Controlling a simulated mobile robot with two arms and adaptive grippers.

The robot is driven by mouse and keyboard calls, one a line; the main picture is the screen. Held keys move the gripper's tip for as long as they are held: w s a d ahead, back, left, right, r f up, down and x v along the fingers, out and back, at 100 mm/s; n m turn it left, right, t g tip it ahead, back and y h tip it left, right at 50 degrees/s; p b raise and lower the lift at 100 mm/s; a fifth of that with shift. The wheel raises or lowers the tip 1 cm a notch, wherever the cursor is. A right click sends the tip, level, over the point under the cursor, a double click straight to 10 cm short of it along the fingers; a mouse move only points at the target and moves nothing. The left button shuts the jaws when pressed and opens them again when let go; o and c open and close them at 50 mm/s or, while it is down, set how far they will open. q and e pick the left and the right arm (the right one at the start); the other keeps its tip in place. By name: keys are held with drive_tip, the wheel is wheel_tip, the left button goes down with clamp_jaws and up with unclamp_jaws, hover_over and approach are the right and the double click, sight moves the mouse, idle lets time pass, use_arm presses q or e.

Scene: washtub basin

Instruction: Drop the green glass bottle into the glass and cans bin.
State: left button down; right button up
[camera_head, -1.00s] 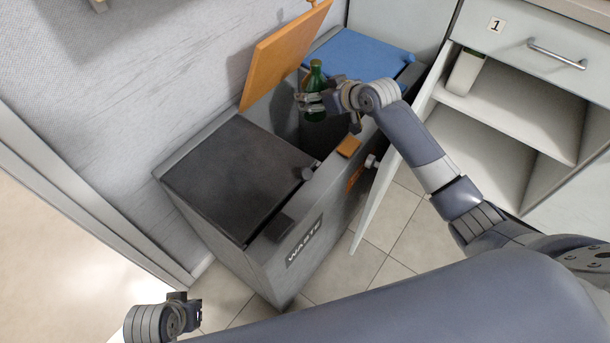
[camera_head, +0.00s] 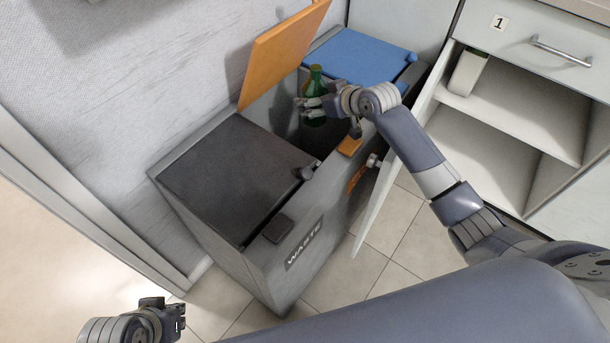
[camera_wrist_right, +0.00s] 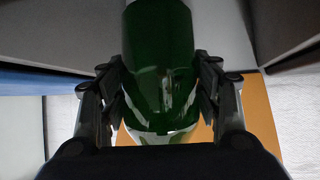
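The green glass bottle (camera_head: 316,88) is upright in the head view, over the opening of the middle bin (camera_head: 284,110) under the raised orange lid (camera_head: 285,50). My right gripper (camera_head: 314,110) is shut on the bottle's body. In the right wrist view the bottle (camera_wrist_right: 160,60) sits between both fingers of my right gripper (camera_wrist_right: 160,98), which appear to touch its sides. The bottle's lower end is partly hidden by the fingers in the head view. My left gripper (camera_head: 180,318) is low at the left, away from the bins; its finger gap is unclear.
A bin with a closed black lid (camera_head: 230,175) marked WASTE stands in front, and one with a closed blue lid (camera_head: 360,58) behind. An open cabinet door (camera_head: 385,205) stands close to my right forearm. An open cabinet (camera_head: 520,110) is at the right.

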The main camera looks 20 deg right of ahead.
drive_tip(key=o, duration=0.5)
drive_tip(key=shift+r, duration=0.1)
drive_tip(key=v, duration=1.2)
